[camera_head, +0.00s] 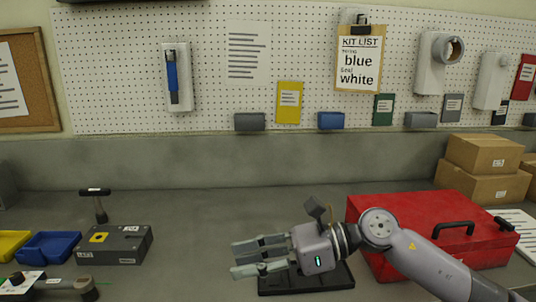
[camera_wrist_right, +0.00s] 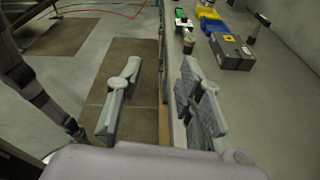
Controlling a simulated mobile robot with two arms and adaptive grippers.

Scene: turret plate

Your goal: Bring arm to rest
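My right arm (camera_head: 425,265) comes in from the lower right in the head view. My right gripper (camera_head: 240,258) points left above the bench, with its fingers apart. In the right wrist view the right gripper (camera_wrist_right: 162,68) shows its two fingers wide apart with nothing between them. My left gripper is not seen in either view.
A red toolbox (camera_head: 385,200) stands beside my right arm, with cardboard boxes (camera_head: 484,154) behind. A grey block (camera_head: 125,246), a T-handle tool (camera_head: 98,207) and a blue bin (camera_head: 47,250) are at left. The bench's back middle (camera_head: 230,205) is clear.

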